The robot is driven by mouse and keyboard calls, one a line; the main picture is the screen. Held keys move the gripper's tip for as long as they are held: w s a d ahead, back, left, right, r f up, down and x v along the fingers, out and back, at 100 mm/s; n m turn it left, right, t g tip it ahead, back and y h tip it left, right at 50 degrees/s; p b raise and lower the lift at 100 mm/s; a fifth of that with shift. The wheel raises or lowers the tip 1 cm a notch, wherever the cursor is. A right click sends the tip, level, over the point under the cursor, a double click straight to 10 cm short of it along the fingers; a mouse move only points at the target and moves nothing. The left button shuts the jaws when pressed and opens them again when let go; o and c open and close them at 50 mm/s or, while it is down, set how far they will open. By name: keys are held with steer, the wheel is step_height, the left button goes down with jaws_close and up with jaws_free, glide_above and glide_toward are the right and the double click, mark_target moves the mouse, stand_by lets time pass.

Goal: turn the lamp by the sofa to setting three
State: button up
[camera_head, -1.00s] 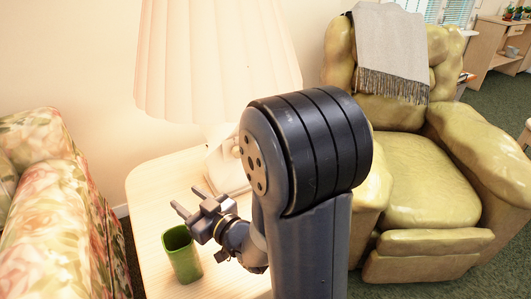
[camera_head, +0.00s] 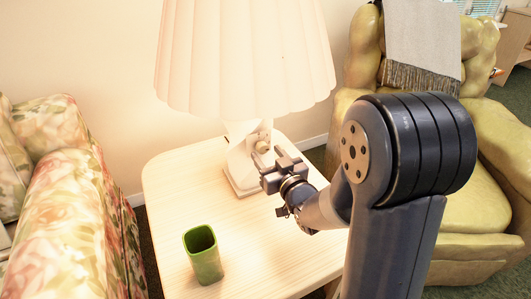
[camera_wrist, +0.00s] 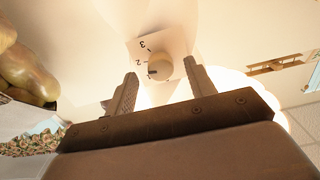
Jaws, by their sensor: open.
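The lit lamp has a pleated cream shade (camera_head: 245,60) and a white base (camera_head: 240,168), standing on the side table beside the floral sofa (camera_head: 65,220). The wrist view shows its round knob (camera_wrist: 160,66) on a pale plate marked 2 and 3. A dark mark shows at the knob's lower left, below the 2; I cannot read the exact setting. My gripper (camera_head: 268,154) is open at the lamp base. In the wrist view its two fingers (camera_wrist: 160,75) stand apart, either side of the knob's lower part; contact cannot be told.
A green cup (camera_head: 203,256) stands on the pale wooden table (camera_head: 165,185), left of my arm. A green armchair (camera_head: 480,200) with a grey throw (camera_head: 422,45) is at right. The shade overhangs just above my gripper. The table's front left is clear around the cup.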

steer(key=shift+x, duration=1.15)
steer(key=shift+c, duration=0.4)
steer(key=c, duration=0.9)
